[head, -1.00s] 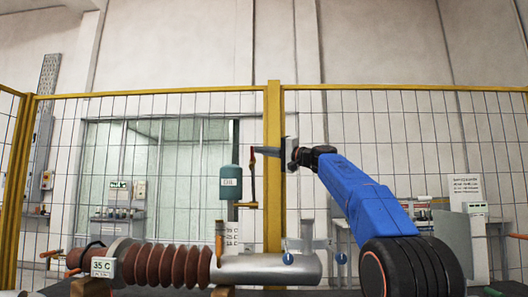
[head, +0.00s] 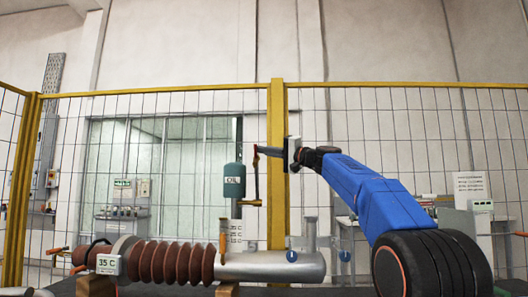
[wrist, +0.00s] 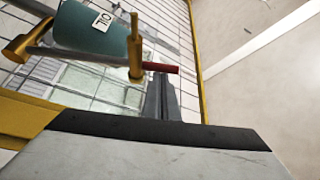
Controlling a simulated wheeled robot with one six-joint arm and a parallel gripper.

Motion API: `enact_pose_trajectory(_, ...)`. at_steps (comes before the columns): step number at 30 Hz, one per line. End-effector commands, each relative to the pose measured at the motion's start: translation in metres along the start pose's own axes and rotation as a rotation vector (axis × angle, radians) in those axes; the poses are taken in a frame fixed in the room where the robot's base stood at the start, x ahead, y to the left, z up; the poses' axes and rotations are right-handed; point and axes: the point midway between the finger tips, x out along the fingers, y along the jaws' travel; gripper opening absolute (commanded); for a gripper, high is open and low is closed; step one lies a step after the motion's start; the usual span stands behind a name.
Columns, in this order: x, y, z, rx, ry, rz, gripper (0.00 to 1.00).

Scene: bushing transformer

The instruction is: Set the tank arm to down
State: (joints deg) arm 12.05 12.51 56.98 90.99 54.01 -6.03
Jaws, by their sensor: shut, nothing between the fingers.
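The oil tank (head: 232,170) is a green-blue upright cylinder labelled OIL, standing above the horizontal ribbed bushing. A brass pipe runs from its bottom to the tank arm (head: 256,180), a thin lever standing upright with a red tip. In the wrist view the tank (wrist: 92,28) is at upper left and the tank arm's red end (wrist: 161,67) points right, just beyond my fingertips. My gripper (head: 262,151) is shut and empty, with its tips at the upper end of the lever. It also shows in the wrist view (wrist: 161,80). I cannot tell whether they touch.
The brown ribbed bushing (head: 176,262) and grey metal cylinder (head: 270,266) lie below the tank. A 35 C display (head: 109,264) is at left. A yellow-framed mesh fence (head: 277,110) stands behind. The space above the tank is clear.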

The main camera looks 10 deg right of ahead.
Motion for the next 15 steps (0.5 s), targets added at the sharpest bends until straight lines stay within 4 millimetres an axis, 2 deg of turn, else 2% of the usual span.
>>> enact_pose_trajectory(8, -0.01, 0.0, 0.017, -0.068, -0.001, -0.041, 0.0)
enact_pose_trajectory(15, -0.026, 0.004, 0.044, -0.19, 0.0, -0.114, 0.0)
